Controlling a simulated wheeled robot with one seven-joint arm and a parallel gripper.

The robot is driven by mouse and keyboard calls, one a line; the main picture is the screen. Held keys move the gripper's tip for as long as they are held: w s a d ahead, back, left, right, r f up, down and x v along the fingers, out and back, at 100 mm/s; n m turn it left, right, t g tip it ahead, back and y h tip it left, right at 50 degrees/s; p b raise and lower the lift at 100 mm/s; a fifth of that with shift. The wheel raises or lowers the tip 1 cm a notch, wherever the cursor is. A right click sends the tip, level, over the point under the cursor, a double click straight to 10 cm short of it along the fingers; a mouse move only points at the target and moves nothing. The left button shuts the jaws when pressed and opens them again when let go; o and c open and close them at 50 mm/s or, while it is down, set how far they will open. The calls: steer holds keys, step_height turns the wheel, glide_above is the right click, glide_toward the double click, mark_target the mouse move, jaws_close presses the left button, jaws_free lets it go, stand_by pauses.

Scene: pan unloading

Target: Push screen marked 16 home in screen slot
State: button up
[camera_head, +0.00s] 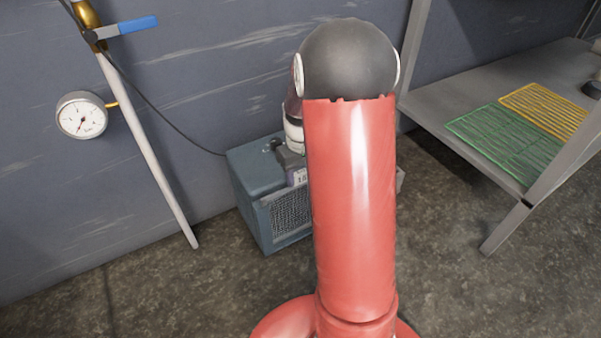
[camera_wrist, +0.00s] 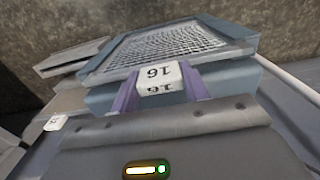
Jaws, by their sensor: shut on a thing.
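The white tab marked 16 (camera_wrist: 157,78) shows upside down in the wrist view. My gripper (camera_wrist: 160,88) is shut on it, with a purple finger on each side. A framed mesh panel (camera_wrist: 165,44) lies just beyond the tab; how far the screen sits in its slot I cannot tell. In the head view a blue-grey box (camera_head: 252,195) with a mesh face (camera_head: 291,214) stands on the floor by the wall. My gripper (camera_head: 297,160) is at its top, mostly hidden behind my red arm. The slot is not clearly visible.
A pale pipe (camera_head: 150,150) with a gauge (camera_head: 82,116) stands left of the box. A metal shelf (camera_head: 450,105) with green (camera_head: 505,142) and yellow (camera_head: 545,108) grids is at right. The floor between them is open. A small white label (camera_wrist: 57,123) shows at left in the wrist view.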

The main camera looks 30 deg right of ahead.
steer(key=shift+f+b, duration=0.4)
steer(key=shift+f, duration=0.65)
stand_by(0.4)
steer(key=o, duration=1.1)
steer(key=shift+r, duration=0.1)
step_height(320, 180, up, 8)
steer(key=shift+f+p, duration=0.15)
steer(key=shift+p, duration=0.85)
